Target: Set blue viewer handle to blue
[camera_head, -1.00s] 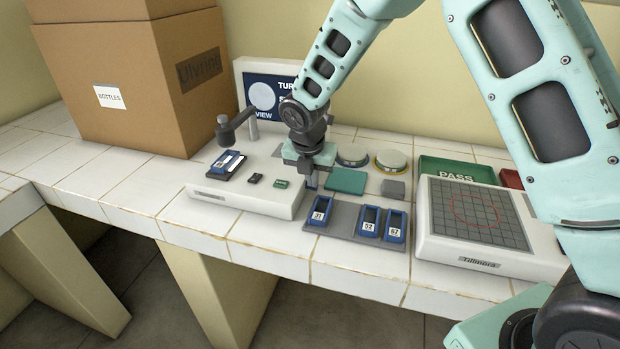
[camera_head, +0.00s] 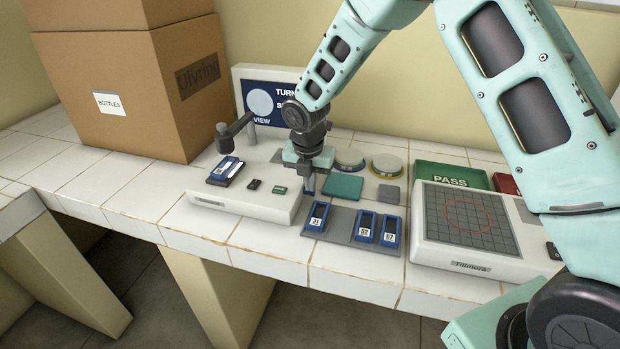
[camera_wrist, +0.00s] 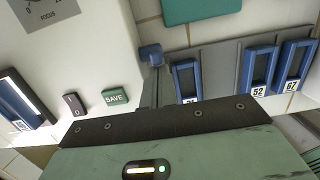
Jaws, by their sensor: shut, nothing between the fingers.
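The viewer is a white base (camera_head: 275,202) with a dark upright screen (camera_head: 284,84), a dark jointed arm (camera_head: 236,127) and a blue-framed slide (camera_head: 226,168) on top. Its focus dial (camera_wrist: 40,12) shows at the top left of the wrist view. I cannot pick out a separate blue handle with certainty. My gripper (camera_head: 309,186) is shut and empty, pointing down just right of the viewer base, behind the slide marked 31. In the wrist view, a blue piece (camera_wrist: 150,54) shows at its fingertips; whether it belongs to them is unclear.
Blue slides (camera_head: 316,217), (camera_head: 364,227) and (camera_head: 390,231) lie on a grey mat (camera_head: 340,222). A teal pad (camera_head: 343,187), round tins (camera_head: 387,163), a green PASS tray (camera_head: 450,174) and a gridded device (camera_head: 470,219) stand right. A cardboard box (camera_head: 130,90) is left.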

